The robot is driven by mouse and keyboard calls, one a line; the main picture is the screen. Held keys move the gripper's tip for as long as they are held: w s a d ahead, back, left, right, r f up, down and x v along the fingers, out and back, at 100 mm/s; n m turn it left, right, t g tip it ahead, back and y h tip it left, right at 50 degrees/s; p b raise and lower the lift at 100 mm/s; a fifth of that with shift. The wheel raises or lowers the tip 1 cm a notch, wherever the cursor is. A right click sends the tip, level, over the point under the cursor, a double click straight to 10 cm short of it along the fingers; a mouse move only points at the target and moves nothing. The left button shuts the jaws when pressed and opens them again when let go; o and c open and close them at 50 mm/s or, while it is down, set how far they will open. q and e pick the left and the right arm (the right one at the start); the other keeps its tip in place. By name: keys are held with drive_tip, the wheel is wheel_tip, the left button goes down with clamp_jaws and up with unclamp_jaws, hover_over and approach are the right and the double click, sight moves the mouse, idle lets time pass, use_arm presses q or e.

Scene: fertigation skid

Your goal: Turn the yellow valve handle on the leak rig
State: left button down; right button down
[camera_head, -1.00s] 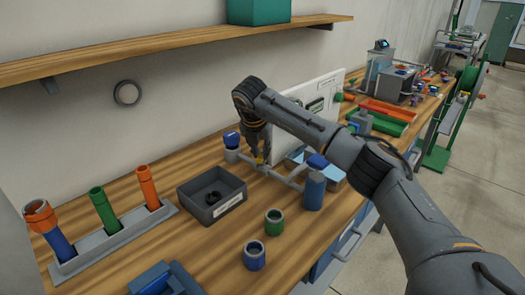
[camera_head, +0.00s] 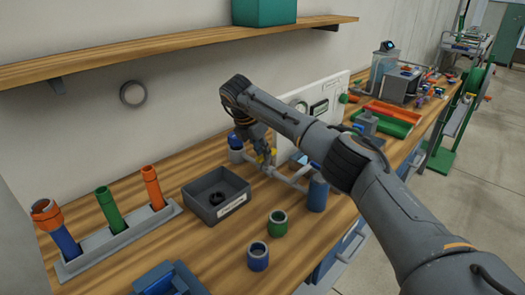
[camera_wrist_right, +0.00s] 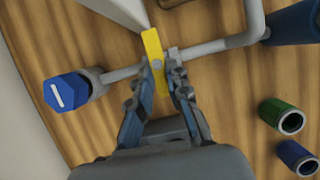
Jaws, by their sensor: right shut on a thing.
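The leak rig's grey pipe (camera_head: 290,181) runs low over the bench between two blue-capped parts. The yellow valve handle (camera_wrist_right: 152,46) is a flat bar lying across the pipe in the wrist view, roughly at right angles to it. A small piece of the handle shows beside the fingers in the head view (camera_head: 273,154). My right gripper (camera_wrist_right: 162,72) is shut on the handle, with its near part between the fingers. In the head view my right gripper (camera_head: 264,157) reaches down to the pipe and hides most of the handle. My left gripper is out of view.
A blue cap (camera_wrist_right: 66,92) stands at one pipe end, and a blue cylinder (camera_head: 318,193) at the other. A white panel (camera_head: 312,108) stands behind. A dark bin (camera_head: 207,205) is left of the rig. Green (camera_head: 277,222) and blue (camera_head: 257,256) fittings stand in front.

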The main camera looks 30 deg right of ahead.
drive_tip(key=c, duration=1.3)
unclamp_jaws()
drive_tip(key=shift+r, duration=0.1)
drive_tip(key=v, duration=1.2)
